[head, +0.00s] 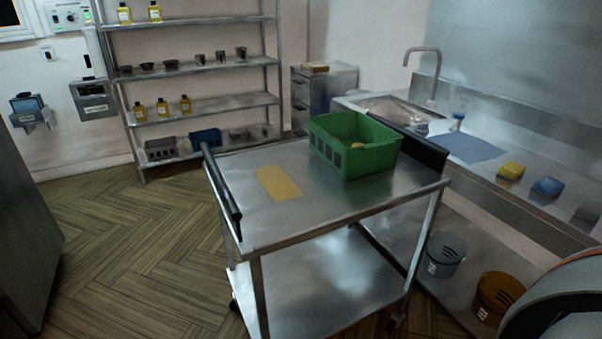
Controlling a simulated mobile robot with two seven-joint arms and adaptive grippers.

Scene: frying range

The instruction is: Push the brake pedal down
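A steel trolley (290,225) with two shelves and black push handles stands in front of me. Its casters show small and dark at the bottom, one at the left (234,304) and one at the right (395,322). I cannot make out a brake pedal on either caster. The near end of the trolley's lower part is cut off by the picture's bottom edge. Neither of my grippers is in the head view.
A green crate (345,160) and a yellow sheet (278,183) are on the trolley top. A sink counter (545,215) runs along the right, with a grey bucket (446,254) and a brown bucket (492,298) below. Shelving (200,103) stands behind. The wooden floor (130,245) at left is clear.

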